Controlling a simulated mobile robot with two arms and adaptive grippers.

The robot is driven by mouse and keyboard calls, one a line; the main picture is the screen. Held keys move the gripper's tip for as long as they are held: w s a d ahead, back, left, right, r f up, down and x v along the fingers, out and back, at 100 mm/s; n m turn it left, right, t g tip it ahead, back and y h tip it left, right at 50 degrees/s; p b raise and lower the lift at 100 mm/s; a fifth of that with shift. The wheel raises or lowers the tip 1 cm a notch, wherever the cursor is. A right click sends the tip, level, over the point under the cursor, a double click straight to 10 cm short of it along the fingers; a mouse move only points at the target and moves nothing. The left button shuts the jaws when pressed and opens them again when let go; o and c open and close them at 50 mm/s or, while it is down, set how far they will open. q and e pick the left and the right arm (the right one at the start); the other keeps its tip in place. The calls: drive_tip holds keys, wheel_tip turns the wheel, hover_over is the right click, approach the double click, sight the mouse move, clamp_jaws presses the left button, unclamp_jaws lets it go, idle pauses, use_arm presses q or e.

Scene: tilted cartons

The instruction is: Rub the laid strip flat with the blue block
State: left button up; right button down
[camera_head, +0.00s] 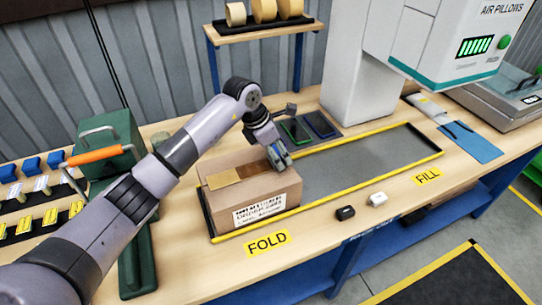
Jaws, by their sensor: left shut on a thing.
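The carton (228,203) stands closed at the left end of the grey tray, with a printed label on its front. The laid strip (224,178) is a brown band along the carton's top, running left to right; its right end is partly hidden by my gripper. My left gripper (279,155) is over the right end of the carton top, pointing down. It is shut on a small bluish block, mostly hidden by the fingers; I cannot tell whether the block touches the strip. My right gripper is not in view.
The yellow-edged tray (375,155) is clear right of the carton. Behind it lie two dark pads (318,124). A black and a white small item (377,199) lie at the front. A green dispenser with an orange handle (108,143) and a block rack stand left.

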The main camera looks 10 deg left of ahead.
sight(221, 180)
use_arm(q)
drive_tip(key=shift+s+a+f+p, duration=0.15)
drive_tip(key=shift+s+a, duration=0.25)
drive_tip(key=shift+a, duration=0.2)
drive_tip(key=shift+s+a+r+p, duration=0.1)
drive_tip(key=shift+s+a+p, duration=0.05)
drive_tip(key=shift+s+a, duration=0.4)
drive_tip(key=shift+s+a+f+p, duration=0.15)
drive_tip(key=shift+s+a, duration=0.15)
drive_tip(key=shift+a, duration=0.4)
drive_tip(key=shift+s+a+r, duration=0.1)
drive_tip(key=shift+s+a, duration=0.6)
drive_tip(key=shift+a, duration=0.25)
drive_tip(key=shift+s+a, duration=0.7)
drive_tip(key=shift+a, duration=0.25)
drive_tip(key=shift+s+a, duration=0.45)
drive_tip(key=shift+a, duration=0.15)
drive_tip(key=shift+s+a, duration=0.4)
drive_tip(key=shift+a, duration=0.2)
drive_tip(key=shift+s+a, duration=0.35)
drive_tip(key=shift+a, duration=0.15)
drive_tip(key=shift+s+a, duration=0.7)
drive_tip(key=shift+a, duration=0.25)
drive_tip(key=shift+s+a, duration=0.65)
drive_tip(key=shift+a, duration=0.25)
